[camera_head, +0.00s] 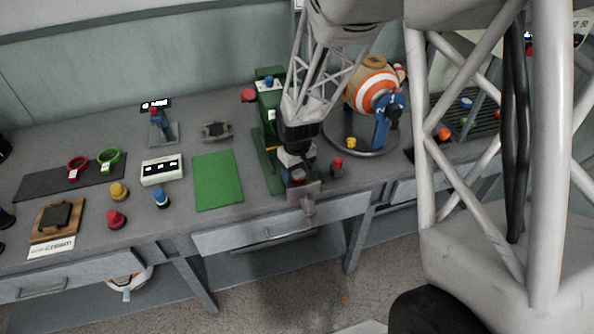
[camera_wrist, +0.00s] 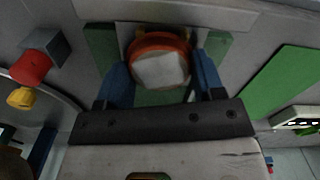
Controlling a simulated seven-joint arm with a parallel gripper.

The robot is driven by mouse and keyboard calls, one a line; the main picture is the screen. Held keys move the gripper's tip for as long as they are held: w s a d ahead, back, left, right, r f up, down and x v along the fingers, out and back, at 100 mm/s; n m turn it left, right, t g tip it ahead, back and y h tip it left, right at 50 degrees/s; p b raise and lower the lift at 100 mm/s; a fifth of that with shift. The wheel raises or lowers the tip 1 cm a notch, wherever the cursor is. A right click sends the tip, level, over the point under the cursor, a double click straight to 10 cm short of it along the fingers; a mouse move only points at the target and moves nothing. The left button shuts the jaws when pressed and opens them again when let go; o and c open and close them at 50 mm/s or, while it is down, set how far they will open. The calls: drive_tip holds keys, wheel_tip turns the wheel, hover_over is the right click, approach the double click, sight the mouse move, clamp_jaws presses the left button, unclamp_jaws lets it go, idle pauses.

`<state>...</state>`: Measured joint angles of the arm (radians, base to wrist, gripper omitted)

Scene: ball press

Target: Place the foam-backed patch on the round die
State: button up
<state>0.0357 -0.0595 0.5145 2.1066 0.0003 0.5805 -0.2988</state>
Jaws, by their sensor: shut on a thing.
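My gripper (camera_wrist: 162,72) has its two blue fingers on either side of a round patch with an orange-red rim and a whitish middle (camera_wrist: 160,68), and is shut on it. In the head view my gripper (camera_head: 298,174) is low over the front part of the green press (camera_head: 268,115). The press's green base also shows behind the patch in the wrist view (camera_wrist: 104,45). I cannot make out the round die; the patch and gripper cover that area. Whether the patch touches anything below cannot be told.
A green mat (camera_head: 217,180) lies left of the press. A red-topped peg (camera_head: 337,166) stands close on its right, with a round stand carrying an orange-and-white ball (camera_head: 374,85) behind. Small knobs, rings and a wooden board (camera_head: 56,218) sit farther left.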

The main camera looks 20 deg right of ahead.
sight(297, 173)
drive_tip(key=shift+f, duration=0.2)
drive_tip(key=o, duration=0.9)
drive_tip(key=shift+r, duration=0.1)
wheel_tip(297, 173, up, 12)
idle(0.4)
drive_tip(key=shift+r, duration=0.1)
idle(0.4)
